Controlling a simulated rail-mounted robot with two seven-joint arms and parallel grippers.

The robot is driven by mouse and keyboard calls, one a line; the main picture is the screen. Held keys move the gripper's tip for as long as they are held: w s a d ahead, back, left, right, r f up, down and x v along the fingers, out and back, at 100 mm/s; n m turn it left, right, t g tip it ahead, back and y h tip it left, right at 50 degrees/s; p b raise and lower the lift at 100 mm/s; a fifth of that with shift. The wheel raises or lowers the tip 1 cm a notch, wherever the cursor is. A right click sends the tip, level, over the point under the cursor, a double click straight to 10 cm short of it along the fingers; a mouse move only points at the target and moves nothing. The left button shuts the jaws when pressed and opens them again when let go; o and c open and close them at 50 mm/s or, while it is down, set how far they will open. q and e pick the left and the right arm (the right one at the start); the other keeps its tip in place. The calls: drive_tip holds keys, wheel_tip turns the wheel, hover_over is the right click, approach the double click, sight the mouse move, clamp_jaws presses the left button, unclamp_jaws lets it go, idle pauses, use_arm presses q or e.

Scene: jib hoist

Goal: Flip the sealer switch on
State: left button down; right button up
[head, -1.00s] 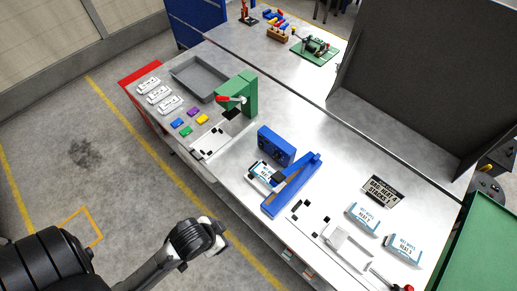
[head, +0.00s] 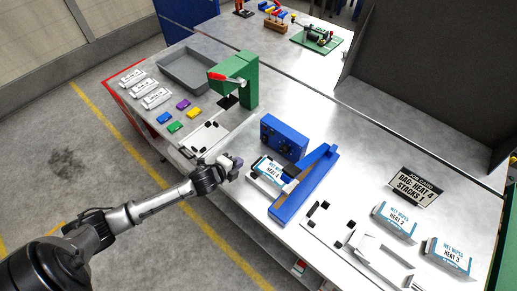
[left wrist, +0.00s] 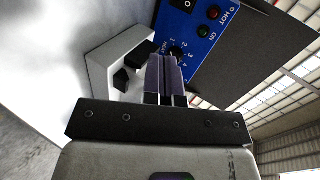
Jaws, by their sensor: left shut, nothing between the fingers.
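The blue sealer box (head: 283,138) stands on the bench behind the long blue sealer arm (head: 304,186). The left wrist view shows its front panel (left wrist: 198,45) with a black switch (left wrist: 187,3) at the top edge, partly cut off. A red lamp (left wrist: 213,12), a green lamp (left wrist: 203,31) and a black numbered dial (left wrist: 177,52) sit near it. I cannot tell the switch's position. My left gripper (head: 234,162) is shut and empty, at the bench's front edge, left of the sealer and apart from it. Its fingers (left wrist: 166,72) point toward the panel. My right gripper is not in view.
A wet wipes pack (head: 268,171) lies in a white holder before the sealer. The green press (head: 240,80) and a white plate (head: 205,134) stand to the left. A job card (head: 415,187) and two more packs (head: 395,220) lie on the right. The bench behind the sealer is clear.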

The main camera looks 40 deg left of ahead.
sight(264, 141)
use_arm(q)
drive_tip(key=shift+w+a+f+m+b, duration=0.15)
drive_tip(key=shift+w+a+m+b, duration=0.05)
drive_tip(key=shift+w+a+m, duration=0.2)
drive_tip(key=shift+w+a+f+m+b, duration=0.2)
drive_tip(key=shift+w+a, duration=0.1)
drive_tip(key=shift+a, duration=0.2)
drive_tip(key=shift+r, duration=0.1)
drive_tip(key=x, duration=0.4)
drive_tip(key=b+x, duration=0.1)
drive_tip(key=x, duration=0.3)
drive_tip(key=r+x, duration=0.1)
drive_tip(key=x, duration=0.3)
drive_tip(key=shift+w+d, duration=0.1)
drive_tip(key=shift+w, duration=0.25)
drive_tip(key=shift+w+f, duration=0.15)
drive_tip(key=shift+w, duration=0.65)
